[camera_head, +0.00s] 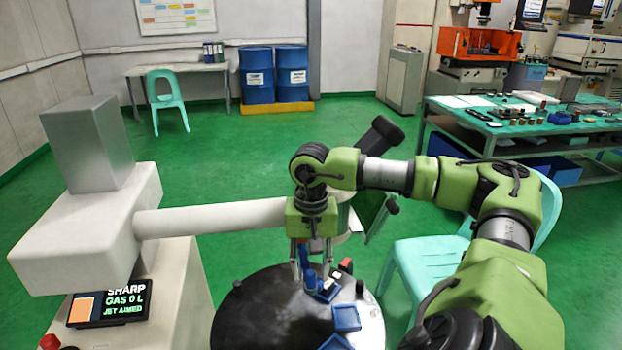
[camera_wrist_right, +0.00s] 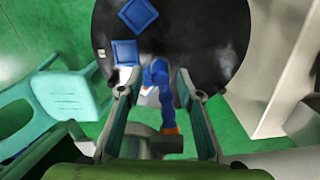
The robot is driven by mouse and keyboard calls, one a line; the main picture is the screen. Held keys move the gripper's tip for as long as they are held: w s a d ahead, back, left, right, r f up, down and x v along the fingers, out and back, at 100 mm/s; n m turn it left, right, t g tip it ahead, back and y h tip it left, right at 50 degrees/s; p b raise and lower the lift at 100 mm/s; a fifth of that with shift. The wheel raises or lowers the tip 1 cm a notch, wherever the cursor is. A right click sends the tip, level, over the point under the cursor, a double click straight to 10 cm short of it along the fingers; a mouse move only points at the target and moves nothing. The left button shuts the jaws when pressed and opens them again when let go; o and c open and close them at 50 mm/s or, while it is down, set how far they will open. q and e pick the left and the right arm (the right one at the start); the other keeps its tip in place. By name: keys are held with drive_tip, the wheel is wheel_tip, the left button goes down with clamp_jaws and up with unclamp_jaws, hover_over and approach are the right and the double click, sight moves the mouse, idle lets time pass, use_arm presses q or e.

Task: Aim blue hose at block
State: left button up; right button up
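The blue hose (camera_head: 308,278) rises over the round black table (camera_head: 255,315). In the right wrist view the hose (camera_wrist_right: 158,78) is a segmented blue tube with an orange part near its lower end. My right gripper (camera_head: 312,262) points down over the table with its fingers around the hose. In the wrist view its fingers (camera_wrist_right: 156,88) stand apart, with the hose between them and gaps visible. A small pale piece shows beside the hose; I cannot tell whether it is the block. My left gripper is out of view.
Blue square trays (camera_head: 346,317) lie on the black table. A white machine arm (camera_head: 210,218) spans above the table. A turquoise chair (camera_head: 420,270) stands right of it.

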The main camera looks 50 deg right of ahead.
wheel_tip(320, 180, up, 12)
idle(0.6)
